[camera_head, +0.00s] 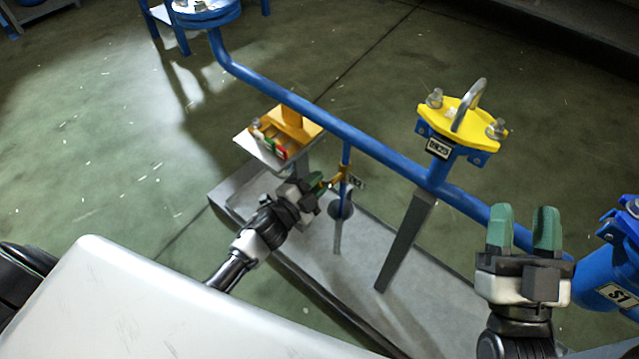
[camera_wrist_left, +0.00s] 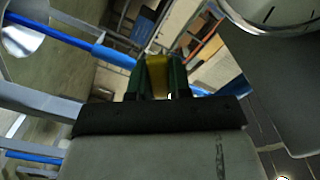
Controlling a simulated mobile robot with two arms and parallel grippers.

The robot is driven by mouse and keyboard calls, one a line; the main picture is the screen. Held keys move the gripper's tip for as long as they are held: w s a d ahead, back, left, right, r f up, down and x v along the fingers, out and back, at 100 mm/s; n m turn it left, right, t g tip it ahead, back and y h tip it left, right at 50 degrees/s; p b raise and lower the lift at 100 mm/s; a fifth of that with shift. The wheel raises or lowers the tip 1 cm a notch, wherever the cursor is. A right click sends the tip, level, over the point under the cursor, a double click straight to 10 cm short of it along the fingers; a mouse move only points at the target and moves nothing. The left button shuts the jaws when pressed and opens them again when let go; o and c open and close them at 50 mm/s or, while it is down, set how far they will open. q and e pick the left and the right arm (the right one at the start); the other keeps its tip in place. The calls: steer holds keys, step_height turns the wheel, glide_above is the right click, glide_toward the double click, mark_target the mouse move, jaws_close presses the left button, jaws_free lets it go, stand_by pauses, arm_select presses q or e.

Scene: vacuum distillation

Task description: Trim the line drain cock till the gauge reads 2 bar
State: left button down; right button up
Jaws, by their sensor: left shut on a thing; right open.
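The drain cock (camera_head: 343,174) is a small brass-yellow fitting on a thin blue drop pipe below the blue line (camera_head: 300,104). My left gripper (camera_head: 322,186) is at the cock, its green fingers shut on the yellow handle. In the left wrist view the handle (camera_wrist_left: 157,72) shows between the fingertips. A round gauge (camera_wrist_left: 285,14) with a pale dial is cut off at the top right of that view; its reading cannot be told. My right gripper (camera_head: 523,228) is open and empty at the lower right, in front of the blue line.
A yellow flange with a metal handle (camera_head: 466,118) stands above the line, tagged. An orange holder with coloured parts (camera_head: 285,135) is on a small plate behind my left gripper. A blue vessel marked S1 (camera_head: 610,285) stands at right. A grey plinth (camera_head: 410,270) lies below.

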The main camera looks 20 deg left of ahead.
arm_select(q)
steer(key=shift+a+r+m, duration=0.2)
steer(key=shift+r+m, duration=0.1)
steer(key=shift+m, duration=0.6)
arm_select(e)
steer(key=shift+w+f+g, duration=0.3)
steer(key=shift+f+g, duration=0.25)
steer(key=shift+g, duration=0.05)
arm_select(q)
steer(key=c, duration=1)
jaws_free()
steer(key=shift+c, duration=0.2)
steer(key=p+v, duration=0.2)
steer(key=v, duration=0.8)
steer(key=shift+s, duration=0.35)
arm_select(e)
step_height(320, 180, down, 6)
steer(key=d+g+h, duration=0.1)
steer(key=g+h, duration=0.1)
steer(key=g, duration=0.3)
steer(key=shift+w, duration=0.3)
arm_select(q)
steer(key=shift+a+r, duration=0.1)
steer(key=shift+a, duration=0.05)
arm_select(e)
steer(key=shift+f, duration=0.1)
